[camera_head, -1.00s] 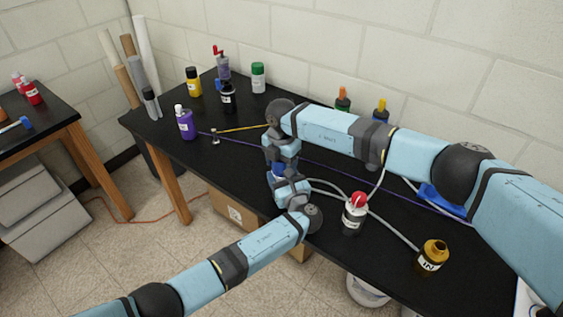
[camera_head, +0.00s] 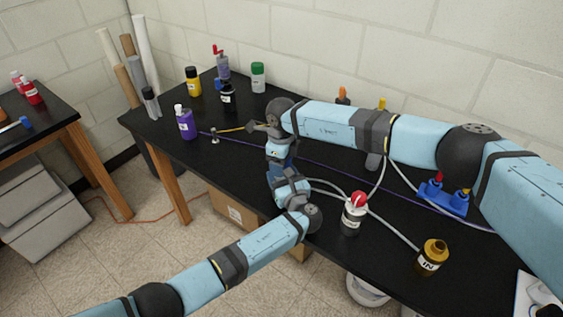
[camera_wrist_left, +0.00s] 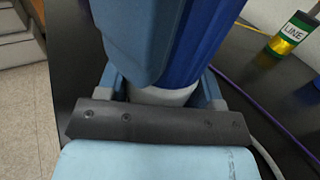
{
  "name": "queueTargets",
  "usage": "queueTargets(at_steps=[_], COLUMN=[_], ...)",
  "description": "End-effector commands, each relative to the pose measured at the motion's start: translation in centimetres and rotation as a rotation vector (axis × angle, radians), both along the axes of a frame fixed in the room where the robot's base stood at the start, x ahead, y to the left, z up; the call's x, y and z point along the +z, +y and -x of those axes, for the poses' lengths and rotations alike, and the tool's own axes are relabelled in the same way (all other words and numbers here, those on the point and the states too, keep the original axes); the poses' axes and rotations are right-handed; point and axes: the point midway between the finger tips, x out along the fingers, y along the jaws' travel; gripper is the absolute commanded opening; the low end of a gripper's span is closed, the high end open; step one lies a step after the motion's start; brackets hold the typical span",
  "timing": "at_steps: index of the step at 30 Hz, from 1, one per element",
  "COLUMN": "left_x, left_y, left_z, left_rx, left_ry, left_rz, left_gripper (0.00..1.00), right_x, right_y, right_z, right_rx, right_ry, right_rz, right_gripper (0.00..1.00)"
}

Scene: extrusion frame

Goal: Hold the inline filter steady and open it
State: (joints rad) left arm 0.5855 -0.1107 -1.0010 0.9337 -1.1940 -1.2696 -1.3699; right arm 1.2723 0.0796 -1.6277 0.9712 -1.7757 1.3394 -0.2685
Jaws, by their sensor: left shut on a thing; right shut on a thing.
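The inline filter (camera_wrist_left: 208,40) shows in the left wrist view as a ribbed blue body with a pale collar (camera_wrist_left: 163,95) below it. My left gripper (camera_wrist_left: 162,88) is shut around that pale lower part, with one finger on each side. A flat, duller blue shape covers the left side of the filter in this view. In the head view my right gripper (camera_head: 281,160) comes down from above and is shut on the upper part of the filter. My left gripper holds from below it. The two hands hide nearly all of the filter there.
A purple bottle (camera_head: 186,123) and several other bottles stand at the table's left. A blue holder (camera_head: 443,198) lies under my right arm.

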Motion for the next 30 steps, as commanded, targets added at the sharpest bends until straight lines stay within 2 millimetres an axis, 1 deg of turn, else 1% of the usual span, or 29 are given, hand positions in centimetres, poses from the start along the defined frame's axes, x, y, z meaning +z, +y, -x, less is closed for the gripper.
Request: queueTargets(at_steps=[1, 3, 6, 9, 30], left_x=[-0.01, -0.01, -0.01, -0.01, 0.0], left_y=[-0.14, -0.14, -0.14, -0.14, -0.01], left_z=[0.06, 0.06, 0.06, 0.06, 0.01], left_rx=[-0.002, -0.002, -0.002, -0.002, 0.0], left_ry=[0.001, 0.001, 0.001, 0.001, 0.0], left_rz=[0.0, 0.0, 0.0, 0.0, 0.0], left_gripper=[0.0, 0.0, 0.0, 0.0, 0.0], right_x=[0.08, 0.1, 0.1, 0.1, 0.31], right_y=[0.07, 0.07, 0.07, 0.08, 0.09], right_z=[-0.02, -0.03, -0.02, -0.01, -0.02], right_rx=[0.103, 0.24, 0.388, 0.461, 0.455], right_ry=[-0.001, -0.001, -0.001, -0.001, -0.001], right_rz=[-0.001, -0.001, -0.001, -0.001, -0.001], right_gripper=[0.29, 0.29, 0.29, 0.29, 0.29])
